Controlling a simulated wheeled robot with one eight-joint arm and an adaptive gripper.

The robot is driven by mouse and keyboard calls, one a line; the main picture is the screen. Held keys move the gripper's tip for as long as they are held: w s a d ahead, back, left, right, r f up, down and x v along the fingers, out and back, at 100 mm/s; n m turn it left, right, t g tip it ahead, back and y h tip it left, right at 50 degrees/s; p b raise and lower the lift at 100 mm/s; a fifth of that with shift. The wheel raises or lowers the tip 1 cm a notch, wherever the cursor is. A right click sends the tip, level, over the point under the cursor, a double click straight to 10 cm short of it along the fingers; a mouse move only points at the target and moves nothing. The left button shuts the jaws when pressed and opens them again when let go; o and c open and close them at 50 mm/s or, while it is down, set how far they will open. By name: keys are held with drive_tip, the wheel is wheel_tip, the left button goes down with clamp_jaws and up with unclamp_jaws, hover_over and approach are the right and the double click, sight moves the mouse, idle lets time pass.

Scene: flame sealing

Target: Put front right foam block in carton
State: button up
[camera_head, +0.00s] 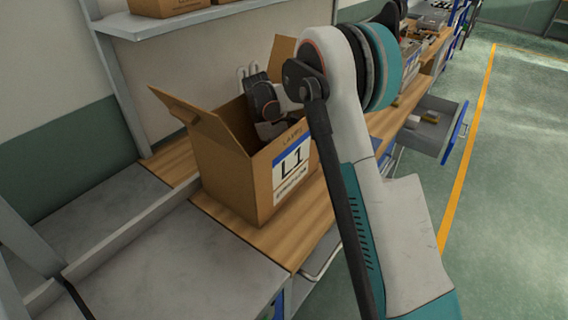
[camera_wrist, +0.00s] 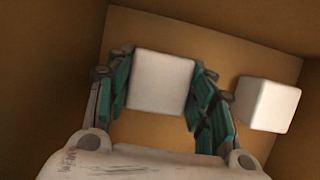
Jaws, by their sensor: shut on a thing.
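The open cardboard carton (camera_head: 232,176) stands on the wooden bench with a label reading L1 on its side. My gripper (camera_head: 262,105) reaches down into the carton in the head view. In the wrist view my gripper (camera_wrist: 162,90) is shut on a white foam block (camera_wrist: 161,82), with a teal finger on each side of it. A second white foam block (camera_wrist: 266,103) lies to the right inside the carton, apart from the held block. The brown carton walls and floor surround both. I cannot tell whether the held block touches the floor.
A raised flap (camera_head: 190,108) stands at the carton's left. A grey shelf (camera_head: 180,20) is above and behind. A grey metal surface (camera_head: 150,262) lies at the front left. An open drawer (camera_head: 436,128) juts out at the right, beside the green floor.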

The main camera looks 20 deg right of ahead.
drive_tip(key=shift+f, duration=0.15)
drive_tip(key=o, duration=0.8)
drive_tip(key=shift+o, duration=0.2)
